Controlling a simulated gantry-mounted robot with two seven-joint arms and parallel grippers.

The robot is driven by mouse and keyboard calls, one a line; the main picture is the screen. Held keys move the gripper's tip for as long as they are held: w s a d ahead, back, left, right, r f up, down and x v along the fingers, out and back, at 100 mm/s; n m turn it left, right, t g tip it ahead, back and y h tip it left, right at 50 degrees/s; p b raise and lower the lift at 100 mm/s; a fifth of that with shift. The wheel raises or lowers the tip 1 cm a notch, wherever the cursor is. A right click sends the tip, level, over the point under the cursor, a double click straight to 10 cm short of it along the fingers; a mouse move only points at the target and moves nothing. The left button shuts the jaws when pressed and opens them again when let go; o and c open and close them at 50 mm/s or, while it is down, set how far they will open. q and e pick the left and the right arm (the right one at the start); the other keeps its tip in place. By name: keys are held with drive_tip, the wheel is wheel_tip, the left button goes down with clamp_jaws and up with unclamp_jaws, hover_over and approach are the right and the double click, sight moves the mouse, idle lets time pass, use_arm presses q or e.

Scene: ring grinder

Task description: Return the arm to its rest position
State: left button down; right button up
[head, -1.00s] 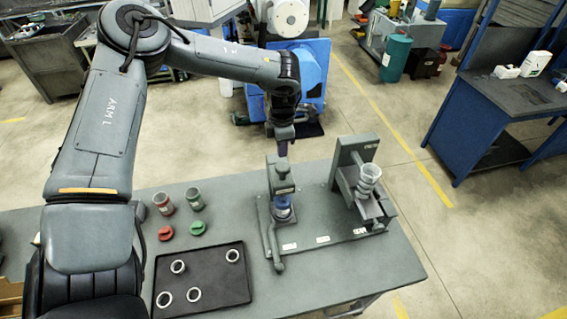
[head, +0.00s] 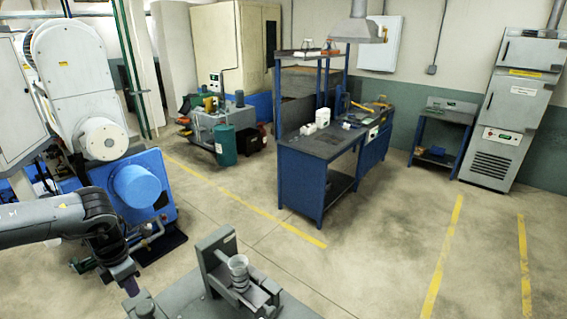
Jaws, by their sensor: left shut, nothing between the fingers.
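My left arm comes in from the left edge in the head view. Its gripper (head: 130,287) points down at the lower left, above the top of a grey press (head: 145,309) on the bench. The gripper is shut and empty. Whether its tips touch the press top cannot be told from this angle. A grey fixture (head: 215,250) stands to its right, with a clear cup-like stack of rings (head: 238,272) in it. My right arm is not in view.
The grey bench (head: 185,297) shows only at the bottom edge. A blue and white machine (head: 140,190) stands behind my left arm. A blue workbench (head: 315,165) and a grey cabinet (head: 510,115) stand farther back. Open floor with yellow lines (head: 440,255) lies to the right.

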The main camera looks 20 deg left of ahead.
use_arm(q)
drive_tip(key=s+f+n+h+p, duration=0.2)
drive_tip(key=s+f+h, duration=0.1)
drive_tip(key=s+f, duration=0.35)
drive_tip(key=s+d+f+n+t+h+p, duration=0.1)
drive_tip(key=s+d+f+h, duration=0.1)
drive_tip(key=s+d+f, duration=0.3)
drive_tip(key=s+d+f+n+t+h+p, duration=0.1)
drive_tip(key=s+d+f+h, duration=0.1)
drive_tip(key=d+f, duration=0.35)
drive_tip(key=w+d+r+n+t+p, duration=0.1)
drive_tip(key=d+n+t, duration=0.3)
drive_tip(key=d, duration=0.6)
drive_tip(key=w+d+r+n+t+p, duration=0.15)
drive_tip(key=d+n, duration=0.35)
drive_tip(key=d, duration=0.5)
drive_tip(key=w+d+r+n+t+y+p, duration=0.25)
drive_tip(key=d+r+n, duration=0.3)
drive_tip(key=n, duration=0.45)
drive_tip(key=s+a+r+n+g+y, duration=0.1)
drive_tip(key=s+a+n+g+y, duration=0.3)
drive_tip(key=n, duration=1)
drive_tip(key=s+g, duration=0.2)
drive_tip(key=s, duration=0.2)
drive_tip(key=shift+s+a+r+y+b, duration=0.3)
drive_tip(key=shift+s+a+y+b, duration=0.05)
drive_tip(key=shift+b, duration=0.05)
drive_tip(key=shift+n, duration=0.3)
